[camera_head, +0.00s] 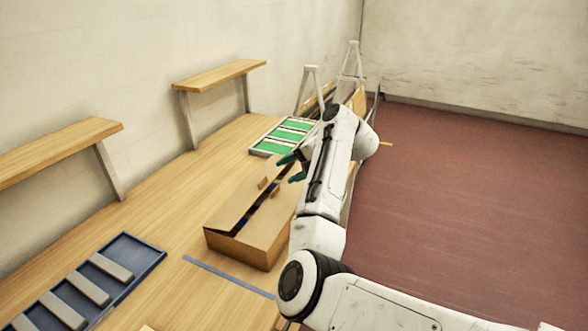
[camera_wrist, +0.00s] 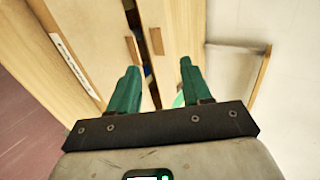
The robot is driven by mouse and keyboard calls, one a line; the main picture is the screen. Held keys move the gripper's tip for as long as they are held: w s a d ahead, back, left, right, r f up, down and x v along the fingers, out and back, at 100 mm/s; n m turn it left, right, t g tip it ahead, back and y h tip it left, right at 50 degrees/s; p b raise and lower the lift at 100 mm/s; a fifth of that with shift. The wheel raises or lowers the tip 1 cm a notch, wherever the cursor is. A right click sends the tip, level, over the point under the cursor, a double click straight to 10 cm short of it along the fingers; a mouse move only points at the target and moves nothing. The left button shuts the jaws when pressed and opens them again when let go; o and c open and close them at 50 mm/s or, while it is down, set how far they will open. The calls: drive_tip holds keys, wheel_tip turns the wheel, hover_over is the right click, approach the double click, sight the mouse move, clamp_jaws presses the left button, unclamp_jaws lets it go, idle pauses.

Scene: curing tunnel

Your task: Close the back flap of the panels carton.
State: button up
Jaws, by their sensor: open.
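The panels carton (camera_head: 245,246) is a brown box on the wooden bench, in the middle of the head view. Its two long top flaps, the wall-side one (camera_head: 232,208) and the near one (camera_head: 267,226), lean toward each other, with a narrow dark gap between them. Each has a small brown tab at its inner edge. In the wrist view the flaps (camera_wrist: 95,35) run up the picture, with dark and blue contents in the gap. My gripper (camera_head: 293,168) has teal fingers, open and empty, at the carton's far end. Its fingertips (camera_wrist: 160,72) show nothing between them but the view beyond. My arm hides the carton's right side.
A tray of green panels (camera_head: 258,152) lies just beyond the carton. A blue tray (camera_head: 142,262) with several grey bars is at lower left. A blue strip (camera_head: 228,277) crosses the bench. Wall shelves (camera_head: 218,75) overhang the back. Open red floor (camera_head: 460,180) lies to the right.

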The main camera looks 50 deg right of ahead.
drive_tip(key=shift+s+d+r, duration=0.15)
drive_tip(key=shift+s+r, duration=0.3)
drive_tip(key=shift+s, duration=0.05)
